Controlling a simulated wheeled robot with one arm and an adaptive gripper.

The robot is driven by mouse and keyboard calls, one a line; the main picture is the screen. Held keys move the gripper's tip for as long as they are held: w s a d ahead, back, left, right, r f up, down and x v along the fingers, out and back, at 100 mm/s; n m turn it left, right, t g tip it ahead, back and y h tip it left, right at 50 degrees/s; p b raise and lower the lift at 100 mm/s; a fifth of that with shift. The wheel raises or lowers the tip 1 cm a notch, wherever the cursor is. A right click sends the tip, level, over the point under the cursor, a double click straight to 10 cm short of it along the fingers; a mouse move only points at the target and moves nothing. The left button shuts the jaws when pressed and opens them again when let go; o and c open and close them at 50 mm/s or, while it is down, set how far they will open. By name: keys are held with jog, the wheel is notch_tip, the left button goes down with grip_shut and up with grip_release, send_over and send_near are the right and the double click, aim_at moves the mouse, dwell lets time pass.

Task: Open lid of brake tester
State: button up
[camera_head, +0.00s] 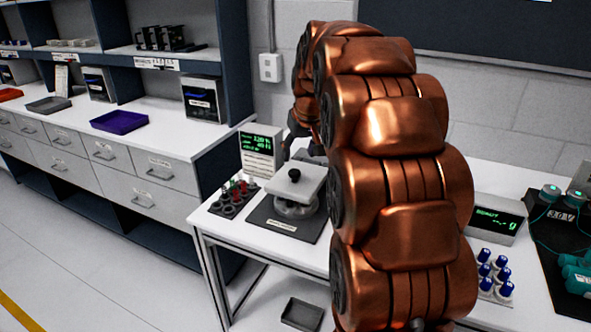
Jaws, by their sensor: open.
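The brake tester (293,209) stands on the white table, on a dark base plate with a small label. Its square pale lid (297,183) with a black knob on top lies over the round body and looks closed. My gripper (301,151) is dark and open, just behind and above the lid near the knob. It looks apart from the knob, but the exact gap is hard to tell. My copper arm hides part of the gripper and the area right of the tester.
A display box (261,152) with green readings stands behind the tester. A rack of small coloured parts (234,197) is on its left. Blue-capped bottles (495,273) and a scale-like display (495,223) stand to the right. A drawer bench (150,150) is at left.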

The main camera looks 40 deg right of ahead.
aim_at(294, 171)
jog(key=p+x, duration=0.1)
jog(key=x, duration=0.6)
jog(key=shift+w+f, duration=0.1)
jog(key=shift+f, duration=0.15)
jog(key=shift+c, duration=0.2)
jog(key=shift+a, duration=0.1)
grip_shut()
